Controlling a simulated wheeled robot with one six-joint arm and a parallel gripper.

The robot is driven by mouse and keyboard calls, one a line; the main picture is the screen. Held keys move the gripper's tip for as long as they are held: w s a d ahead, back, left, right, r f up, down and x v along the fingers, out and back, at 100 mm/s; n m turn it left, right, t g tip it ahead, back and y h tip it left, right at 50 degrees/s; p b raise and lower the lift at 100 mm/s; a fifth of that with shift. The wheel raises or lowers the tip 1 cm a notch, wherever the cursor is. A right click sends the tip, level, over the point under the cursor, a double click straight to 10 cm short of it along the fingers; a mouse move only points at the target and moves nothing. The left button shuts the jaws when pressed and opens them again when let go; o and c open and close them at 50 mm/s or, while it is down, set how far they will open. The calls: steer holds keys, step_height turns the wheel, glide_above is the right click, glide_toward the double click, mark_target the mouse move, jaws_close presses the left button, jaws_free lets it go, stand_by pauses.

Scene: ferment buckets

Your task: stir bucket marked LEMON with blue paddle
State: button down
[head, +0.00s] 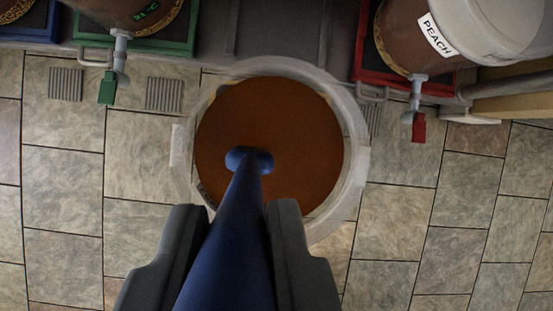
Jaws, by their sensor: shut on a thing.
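My gripper (238,235) is shut on the shaft of the blue paddle (230,265). The paddle points away from me, and its blunt end (250,158) shows over the brown-orange liquid (290,130) in an open, whitish, translucent bucket (356,165). I cannot tell from this view whether the paddle's end is in the liquid or just above it. Pale patches show on the bucket's left and right sides, but no writing on them can be read, so I cannot tell whether this is the bucket marked LEMON.
A vessel labelled PEACH (437,36) stands at the upper right in a red tray, with a red-handled tap (418,126). Another vessel at the upper left stands over a green tray (150,46), with a green-handled tap (107,87). Stone floor tiles (65,195) lie clear on both sides.

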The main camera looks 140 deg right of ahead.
steer(key=shift+r, duration=3.15)
steer(key=shift+r, duration=2)
steer(key=shift+s, duration=0.1)
